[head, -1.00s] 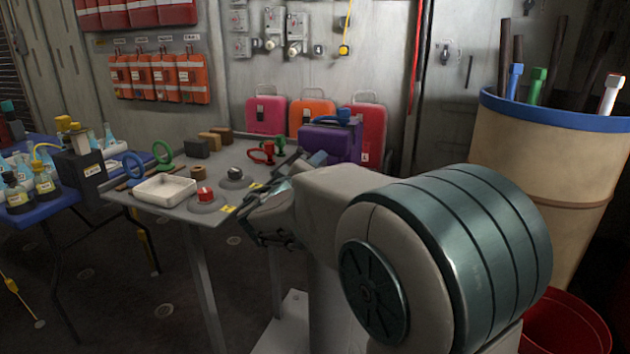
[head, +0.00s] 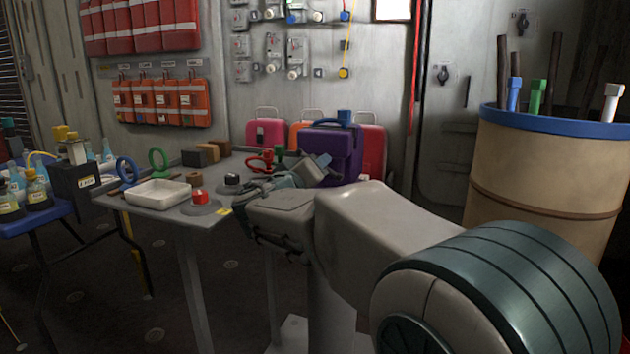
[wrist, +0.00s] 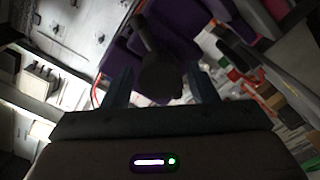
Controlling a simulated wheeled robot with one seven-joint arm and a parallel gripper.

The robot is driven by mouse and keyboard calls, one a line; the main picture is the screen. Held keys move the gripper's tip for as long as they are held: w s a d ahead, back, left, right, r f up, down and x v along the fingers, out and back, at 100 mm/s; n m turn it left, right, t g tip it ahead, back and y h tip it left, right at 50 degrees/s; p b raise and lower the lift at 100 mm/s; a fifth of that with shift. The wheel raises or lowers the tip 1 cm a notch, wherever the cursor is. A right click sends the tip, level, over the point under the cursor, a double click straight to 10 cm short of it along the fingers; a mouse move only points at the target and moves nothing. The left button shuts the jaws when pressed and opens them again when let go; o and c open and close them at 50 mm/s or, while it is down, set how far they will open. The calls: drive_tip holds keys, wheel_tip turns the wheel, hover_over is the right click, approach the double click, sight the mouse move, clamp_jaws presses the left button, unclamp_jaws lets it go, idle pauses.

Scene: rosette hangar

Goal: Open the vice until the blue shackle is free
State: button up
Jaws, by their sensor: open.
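The purple vice (head: 329,143) stands at the right end of the grey table, with the blue shackle (head: 345,116) at its top. In the wrist view the vice (wrist: 185,40) fills the area past my fingers. A dark rounded bar (wrist: 160,75), which looks like the vice handle, lies between my two fingers. My gripper (wrist: 161,88) is open around that bar; whether a finger touches it I cannot tell. In the head view my gripper (head: 308,170) is just in front of the vice and partly hides its lower front. The shackle is not clear in the wrist view.
On the grey table (head: 165,213) are a white tray (head: 157,193), a red button on a grey base (head: 201,197), blue and green rings, and a red shackle (head: 265,161). Pink, orange and red cases stand behind. A large barrel (head: 545,170) stands at right.

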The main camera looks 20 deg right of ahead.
drive_tip(key=m+b, duration=0.6)
drive_tip(key=m, duration=1.3)
drive_tip(key=shift+m, duration=0.4)
idle(0.4)
drive_tip(key=c, duration=1)
drive_tip(key=n, duration=1.5)
drive_tip(key=shift+s+p, duration=0.1)
drive_tip(key=shift+p, duration=0.25)
drive_tip(key=shift+c, duration=0.2)
